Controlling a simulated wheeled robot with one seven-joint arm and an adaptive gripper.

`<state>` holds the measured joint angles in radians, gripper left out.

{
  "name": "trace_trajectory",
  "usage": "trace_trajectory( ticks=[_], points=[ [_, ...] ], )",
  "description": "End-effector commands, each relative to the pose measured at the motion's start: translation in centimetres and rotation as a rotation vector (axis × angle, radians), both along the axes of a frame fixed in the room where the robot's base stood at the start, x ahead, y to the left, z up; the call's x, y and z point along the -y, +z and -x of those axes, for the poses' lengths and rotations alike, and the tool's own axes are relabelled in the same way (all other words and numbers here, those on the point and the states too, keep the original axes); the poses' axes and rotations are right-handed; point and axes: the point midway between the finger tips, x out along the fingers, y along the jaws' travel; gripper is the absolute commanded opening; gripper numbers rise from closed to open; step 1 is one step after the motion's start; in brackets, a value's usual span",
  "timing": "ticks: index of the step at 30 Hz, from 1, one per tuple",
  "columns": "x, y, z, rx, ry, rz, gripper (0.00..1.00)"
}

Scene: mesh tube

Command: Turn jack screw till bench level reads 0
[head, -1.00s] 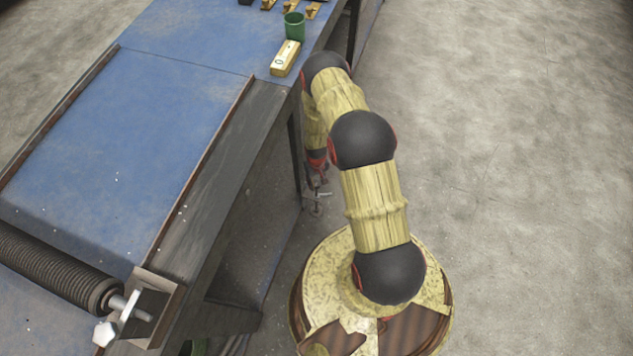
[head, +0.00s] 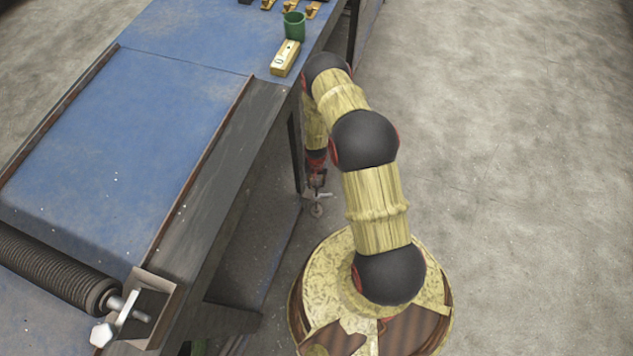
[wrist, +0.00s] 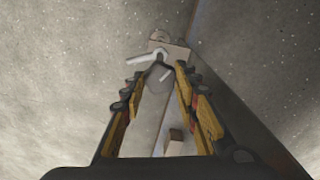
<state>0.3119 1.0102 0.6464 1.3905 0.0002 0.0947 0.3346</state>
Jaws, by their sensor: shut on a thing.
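The jack screw (head: 318,208) stands low beside the bench leg, with a pale metal cross handle and a round foot. My gripper (head: 317,181) points down at its top from above and is shut on the handle. In the wrist view the pale handle (wrist: 147,57) shows just beyond the fingertips; the exact contact is hard to see. The bench level (head: 285,58), a brass-coloured block with a small round mark on top, lies on the blue bench top near its right edge. Its reading is too small to tell.
A green cup (head: 294,25) stands just behind the level, with several small brass pieces farther back. A dark roller (head: 55,272) with a white-handled clamp is at the lower left. The floor (head: 510,180) right of my arm is clear.

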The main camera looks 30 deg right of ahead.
Motion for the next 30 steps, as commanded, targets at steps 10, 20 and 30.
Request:
trace_trajectory(
  ticks=[10,20,30],
  points=[
    [0.03,0.03,-0.06,0.001,0.0,0.001,0.32],
    [0.01,0.01,-0.03,0.001,0.0,0.001,0.49],
    [0.02,0.37,-0.04,0.001,0.0,0.001,0.49]
  ],
)
